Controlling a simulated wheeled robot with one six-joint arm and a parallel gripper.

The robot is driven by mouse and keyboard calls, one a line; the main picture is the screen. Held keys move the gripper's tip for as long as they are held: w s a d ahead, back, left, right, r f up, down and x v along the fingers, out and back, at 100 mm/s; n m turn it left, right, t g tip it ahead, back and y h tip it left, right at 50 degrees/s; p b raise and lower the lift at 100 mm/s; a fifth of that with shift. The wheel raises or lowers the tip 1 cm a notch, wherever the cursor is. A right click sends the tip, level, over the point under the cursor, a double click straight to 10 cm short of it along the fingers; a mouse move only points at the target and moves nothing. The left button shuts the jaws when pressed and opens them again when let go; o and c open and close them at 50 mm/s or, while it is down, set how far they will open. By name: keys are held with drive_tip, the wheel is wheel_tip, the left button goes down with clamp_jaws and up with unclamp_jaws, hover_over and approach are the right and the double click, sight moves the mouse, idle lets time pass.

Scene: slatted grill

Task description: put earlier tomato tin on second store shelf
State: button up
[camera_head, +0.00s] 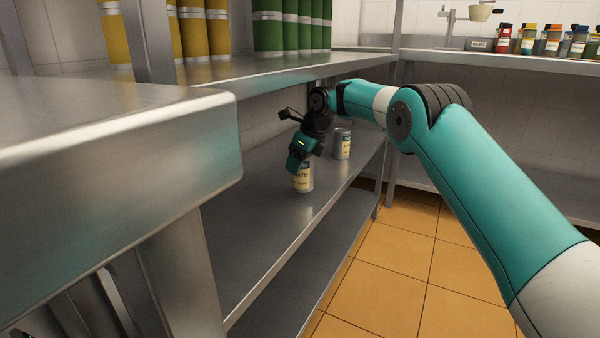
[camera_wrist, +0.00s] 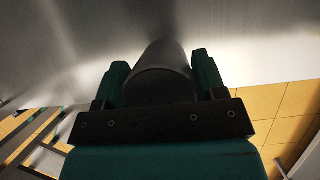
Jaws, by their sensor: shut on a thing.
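A pale tin labelled "TOMATO" (camera_head: 303,182) is at the middle shelf of the metal rack, upright. In the head view my gripper (camera_head: 302,160) reaches down over its top and is shut on it. In the wrist view the dark tin (camera_wrist: 160,68) sits between the two teal fingers of my gripper (camera_wrist: 160,80). The tin's base appears at the shelf surface; I cannot tell whether it is touching. The middle shelf (camera_head: 250,225) is bare metal around it. The tin's upper part is partly hidden by my gripper.
A second tin (camera_head: 343,144) stands farther back on the same shelf. Yellow cans (camera_head: 192,30) and green cans (camera_head: 290,25) stand on the shelf above, close over my arm. A metal counter (camera_head: 120,190) fills the near left. Coloured jars (camera_head: 552,42) stand at the back right.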

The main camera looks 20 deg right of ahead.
wheel_tip(320, 180, down, 3)
drive_tip(key=shift+r+b, duration=0.2)
drive_tip(key=shift+b, duration=0.5)
drive_tip(key=shift+r, duration=0.2)
drive_tip(key=shift+f, duration=0.1)
drive_tip(key=o, duration=1.3)
drive_tip(key=shift+f, duration=0.1)
